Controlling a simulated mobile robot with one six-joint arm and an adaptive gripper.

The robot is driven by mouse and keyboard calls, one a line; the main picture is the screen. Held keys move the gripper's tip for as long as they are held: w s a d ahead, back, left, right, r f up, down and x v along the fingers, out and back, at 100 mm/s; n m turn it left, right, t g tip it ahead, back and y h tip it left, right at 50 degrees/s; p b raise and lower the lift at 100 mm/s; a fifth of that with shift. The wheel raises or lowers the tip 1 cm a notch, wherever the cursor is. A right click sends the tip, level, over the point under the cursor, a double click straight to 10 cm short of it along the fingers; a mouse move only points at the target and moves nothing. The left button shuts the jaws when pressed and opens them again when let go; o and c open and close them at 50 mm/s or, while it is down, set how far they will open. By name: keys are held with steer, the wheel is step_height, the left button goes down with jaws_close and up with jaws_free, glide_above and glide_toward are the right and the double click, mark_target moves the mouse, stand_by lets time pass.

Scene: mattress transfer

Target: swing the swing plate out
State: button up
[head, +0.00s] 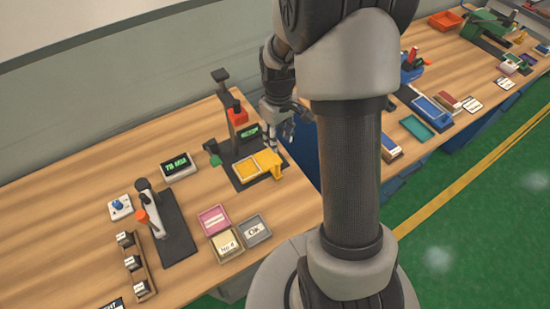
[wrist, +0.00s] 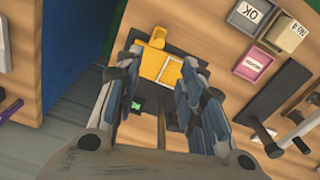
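The yellow swing plate (head: 246,170) sits low on a black-based fixture (head: 236,115) with a dark column, a red part and a small green display. A yellow block with a raised post (head: 276,172) is at the plate's right end. In the wrist view the yellow plate (wrist: 171,72) and the yellow post (wrist: 157,40) show between and beyond the fingers. My gripper (head: 280,142) is above the fixture's right end, near the yellow block. In the wrist view my gripper (wrist: 161,63) has its fingers apart with nothing held. Whether a finger touches the plate is unclear.
Pink (head: 213,220), tan (head: 227,245) and grey (head: 257,231) bins stand in front of the fixture. A display box (head: 178,165) and another press (head: 157,212) are to the left. A gap separates this table from the right-hand table (head: 445,70).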

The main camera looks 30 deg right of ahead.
mark_target(278, 163)
step_height(278, 163, down, 15)
steer(key=b, duration=0.3)
steer(key=shift+w+b, duration=0.1)
steer(key=shift+b, duration=0.2)
steer(key=shift+c, duration=0.2)
jaws_close()
stand_by(0.3)
